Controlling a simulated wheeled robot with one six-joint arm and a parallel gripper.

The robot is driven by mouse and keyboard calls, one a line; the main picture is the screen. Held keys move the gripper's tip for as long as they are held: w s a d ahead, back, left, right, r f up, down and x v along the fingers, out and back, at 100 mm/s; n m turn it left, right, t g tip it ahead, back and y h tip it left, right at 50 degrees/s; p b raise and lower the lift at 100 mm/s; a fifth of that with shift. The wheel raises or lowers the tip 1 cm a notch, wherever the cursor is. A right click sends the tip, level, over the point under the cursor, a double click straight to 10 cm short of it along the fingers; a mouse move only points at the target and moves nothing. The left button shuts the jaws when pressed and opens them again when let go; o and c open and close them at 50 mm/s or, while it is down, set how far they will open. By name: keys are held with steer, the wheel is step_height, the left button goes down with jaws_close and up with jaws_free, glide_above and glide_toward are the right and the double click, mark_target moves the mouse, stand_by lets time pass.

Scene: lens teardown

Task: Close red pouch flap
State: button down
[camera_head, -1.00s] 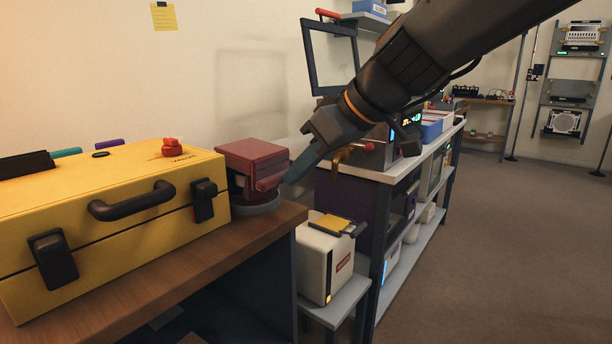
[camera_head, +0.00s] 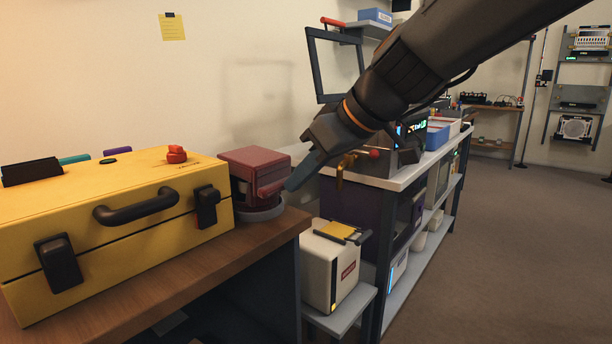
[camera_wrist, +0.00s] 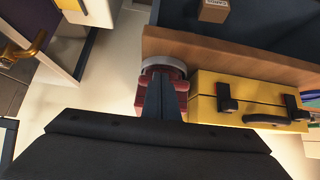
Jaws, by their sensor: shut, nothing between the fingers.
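The red pouch (camera_head: 254,169) sits on a round grey base (camera_head: 262,212) at the right end of the wooden bench, beside the yellow case. Its flap (camera_head: 271,189) shows at the front right, low against the pouch body. My gripper (camera_head: 291,186) is shut and empty, its fingertips at the flap's right edge; I cannot tell whether they touch it. In the wrist view my gripper (camera_wrist: 161,84) lies over the middle of the red pouch (camera_wrist: 149,95) and hides part of it.
The yellow case (camera_head: 120,190) with a black handle stands close left of the pouch on the wooden bench (camera_head: 180,270). A white box (camera_head: 328,272) stands on a low stand to the right. A shelf unit (camera_head: 405,178) with equipment stands behind.

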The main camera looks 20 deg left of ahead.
steer(key=s+d, duration=0.2)
steer(key=d, duration=0.7)
steer(key=s+d+f+m+g+h+p, duration=0.1)
steer(key=s+d+f+m+h, duration=0.4)
steer(key=d+f, duration=0.45)
steer(key=s+d+f+m+g+h, duration=0.1)
steer(key=s+d+f+m+h, duration=0.2)
steer(key=s+d+f+m, duration=0.45)
steer(key=d+r+m+p, duration=0.2)
steer(key=d+r+p, duration=1)
steer(key=p, duration=1)
steer(key=shift+s+d+r+m+h, duration=0.25)
steer(key=shift+d+r+m+h, duration=0.1)
steer(key=shift+d, duration=0.35)
steer(key=shift+a+f, duration=0.1)
